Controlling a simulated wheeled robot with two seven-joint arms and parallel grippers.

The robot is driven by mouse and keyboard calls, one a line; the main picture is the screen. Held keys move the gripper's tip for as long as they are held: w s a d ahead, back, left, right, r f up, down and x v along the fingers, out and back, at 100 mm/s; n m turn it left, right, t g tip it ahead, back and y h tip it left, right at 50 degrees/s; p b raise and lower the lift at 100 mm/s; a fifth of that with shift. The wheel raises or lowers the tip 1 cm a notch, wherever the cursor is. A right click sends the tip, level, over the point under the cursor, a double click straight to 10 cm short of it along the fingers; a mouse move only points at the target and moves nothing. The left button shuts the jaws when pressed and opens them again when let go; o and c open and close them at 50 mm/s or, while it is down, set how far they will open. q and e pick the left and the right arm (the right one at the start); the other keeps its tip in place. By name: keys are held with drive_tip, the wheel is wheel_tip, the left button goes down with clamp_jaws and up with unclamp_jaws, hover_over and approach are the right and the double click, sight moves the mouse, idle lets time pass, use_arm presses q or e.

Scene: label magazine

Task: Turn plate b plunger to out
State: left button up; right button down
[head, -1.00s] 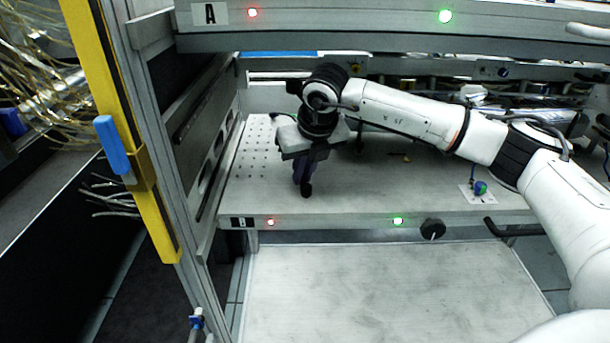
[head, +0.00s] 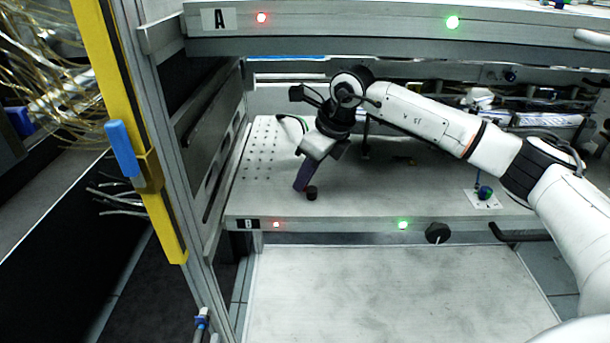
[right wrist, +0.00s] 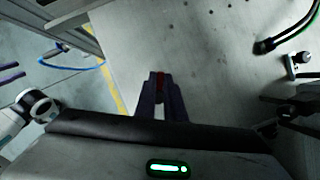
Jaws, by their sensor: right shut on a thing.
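Plate b (head: 385,205) is the grey shelf whose front edge carries a B label. Its plunger, a small dark knob (head: 311,193), stands near the front left of the plate. My right gripper (head: 303,183) reaches down to it with purple fingers, tilted, and is shut on it. In the right wrist view the fingers (right wrist: 159,88) are close together with a dark and reddish part between them. The fingers hide much of the plunger, so its turned position cannot be read.
Plate A's edge (head: 350,22) runs above my arm. A grey upright post (head: 180,215) stands at the left. A black knob (head: 437,233) and a handle (head: 515,234) sit at plate b's front. A small blue-green item (head: 485,192) lies right on plate b.

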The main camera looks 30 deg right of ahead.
drive_tip(key=shift+s+f, duration=0.1)
idle(0.3)
drive_tip(key=c, duration=1.8)
unclamp_jaws()
drive_tip(key=shift+c, duration=0.2)
drive_tip(key=shift+r, duration=0.2)
drive_tip(key=shift+s+d+r, duration=0.1)
drive_tip(key=shift+d+r, duration=0.05)
drive_tip(key=shift+r, duration=0.2)
drive_tip(key=s+d, duration=0.2)
drive_tip(key=s, duration=0.1)
drive_tip(key=s+d, duration=0.2)
drive_tip(key=s, duration=0.2)
drive_tip(key=s+d+b, duration=0.1)
drive_tip(key=s+d, duration=0.1)
drive_tip(key=s, duration=0.1)
drive_tip(key=shift+s, duration=0.3)
